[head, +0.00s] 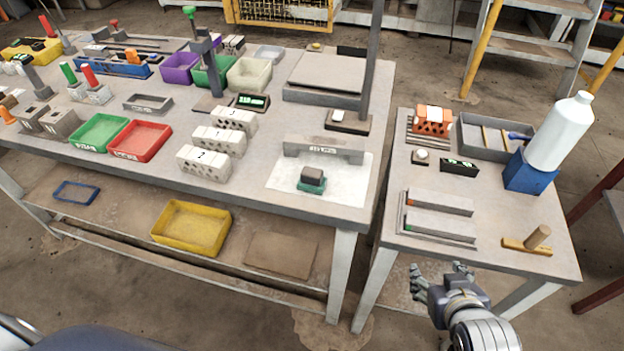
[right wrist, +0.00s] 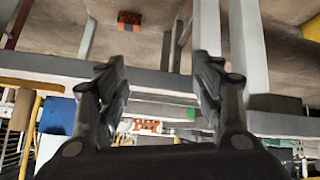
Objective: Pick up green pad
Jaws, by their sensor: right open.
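A small green pad (head: 311,187) with a dark grey block on top lies on a white sheet (head: 350,188) near the front right of the large table. My right gripper (head: 438,275) is open and empty, low in front of the small right-hand table and well to the right of the pad. Its two parted fingers (right wrist: 158,70) also show in the right wrist view, with nothing between them. I cannot make out the pad in the right wrist view. My left gripper is not in view.
A grey bridge-shaped block (head: 323,150) stands just behind the pad. White hollow bricks (head: 203,162) stand to its left, and a dark post (head: 371,70) rises behind. The small table (head: 385,225) holds an orange brick (head: 432,121) and a white bottle (head: 566,130). A gap separates the tables.

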